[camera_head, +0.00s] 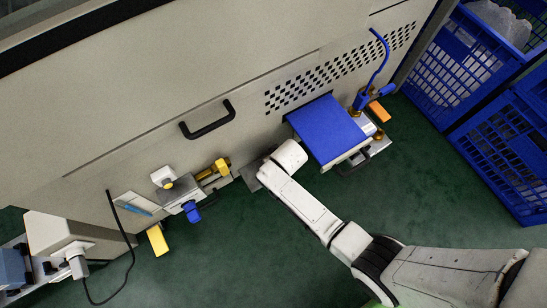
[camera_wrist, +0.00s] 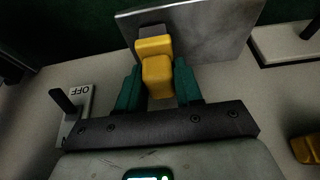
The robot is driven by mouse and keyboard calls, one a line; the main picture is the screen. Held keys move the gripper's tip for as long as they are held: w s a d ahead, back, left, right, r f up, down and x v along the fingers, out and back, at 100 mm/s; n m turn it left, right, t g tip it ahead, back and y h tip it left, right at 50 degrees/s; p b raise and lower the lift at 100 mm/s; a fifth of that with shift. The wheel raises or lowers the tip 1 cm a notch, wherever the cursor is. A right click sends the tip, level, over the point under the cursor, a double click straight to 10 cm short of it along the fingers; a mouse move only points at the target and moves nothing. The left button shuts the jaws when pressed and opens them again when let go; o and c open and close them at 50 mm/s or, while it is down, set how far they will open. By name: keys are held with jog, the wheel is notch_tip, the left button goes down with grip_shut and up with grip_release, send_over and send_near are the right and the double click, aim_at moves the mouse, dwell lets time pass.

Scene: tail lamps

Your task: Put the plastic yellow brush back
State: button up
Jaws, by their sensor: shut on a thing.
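The yellow brush (camera_wrist: 156,75) shows in the wrist view between the green fingers of my gripper (camera_wrist: 158,88). My gripper is shut on it, and the brush points away from the palm. A grey metal plate (camera_wrist: 212,38) stands just behind and beside the brush; I cannot tell whether they touch. In the head view my arm's end is at the machine front, left of the blue pad (camera_head: 327,129), beside a grey plate (camera_head: 250,176). My fingers and the brush are hidden there by the arm.
A lever switch marked OFF (camera_wrist: 74,112) is left of my gripper. Another yellow piece (camera_wrist: 306,149) is at the right. In the head view, yellow-handled fittings (camera_head: 214,171) and a black handle (camera_head: 207,119) line the panel. Blue crates (camera_head: 462,65) stand at right; green floor is open below.

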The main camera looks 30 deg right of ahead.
jog(key=shift+f, duration=0.1)
jog(key=o, duration=1)
jog(key=p+v, duration=0.6)
jog(key=v, duration=0.6)
